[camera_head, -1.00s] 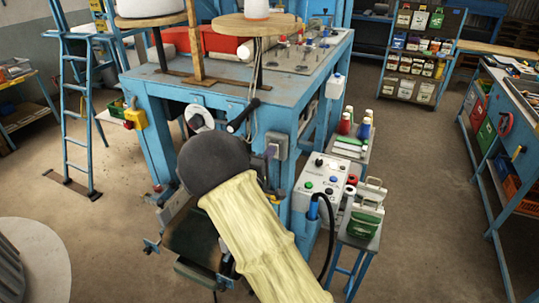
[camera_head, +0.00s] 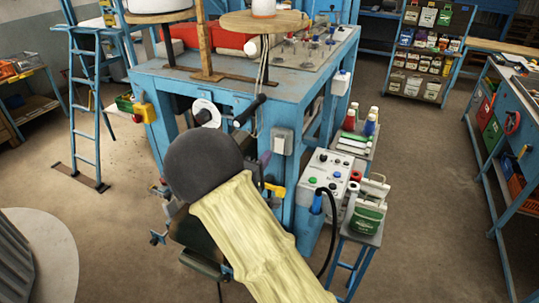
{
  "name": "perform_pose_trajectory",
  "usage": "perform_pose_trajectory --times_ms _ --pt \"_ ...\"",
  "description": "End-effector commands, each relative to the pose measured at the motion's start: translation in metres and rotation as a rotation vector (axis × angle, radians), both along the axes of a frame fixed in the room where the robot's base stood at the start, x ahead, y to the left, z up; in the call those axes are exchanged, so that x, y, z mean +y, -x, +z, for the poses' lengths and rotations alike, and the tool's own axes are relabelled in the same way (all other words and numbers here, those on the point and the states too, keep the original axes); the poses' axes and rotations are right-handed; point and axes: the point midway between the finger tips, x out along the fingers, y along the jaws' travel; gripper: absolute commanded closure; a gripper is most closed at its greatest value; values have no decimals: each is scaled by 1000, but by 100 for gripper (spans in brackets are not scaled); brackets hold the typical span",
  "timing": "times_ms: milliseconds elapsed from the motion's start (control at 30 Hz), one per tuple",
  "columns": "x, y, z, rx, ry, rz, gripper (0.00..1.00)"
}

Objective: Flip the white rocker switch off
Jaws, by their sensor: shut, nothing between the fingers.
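My arm, in a yellow sleeve with a dark rounded joint, reaches up from the bottom middle toward the blue machine. My gripper is not clearly seen; the dark joint hides what lies behind it. A pale grey box (camera_head: 283,141) is on the machine's front post, just right of the dark joint. A small white box (camera_head: 340,83) is fixed higher on the right side. A light control panel (camera_head: 325,175) with green, red, blue and black controls stands right of the post. I cannot tell which of these carries the white rocker switch, or its position.
The blue machine table (camera_head: 215,88) fills the middle. A black handle (camera_head: 250,111) sticks out at its front. A green-and-white container (camera_head: 367,216) stands on a small blue stand by the panel. A blue ladder (camera_head: 85,110) is at left. The floor (camera_head: 430,210) at right is clear.

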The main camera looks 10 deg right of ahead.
Motion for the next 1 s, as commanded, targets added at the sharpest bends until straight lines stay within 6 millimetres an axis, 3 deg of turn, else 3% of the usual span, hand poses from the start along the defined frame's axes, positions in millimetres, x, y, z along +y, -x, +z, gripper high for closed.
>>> perform_pose_trajectory --times_ms 400,1000 --pt "43 56 6 -1 -1 7 100" --pt "39 58 7 3 -22 6 100"
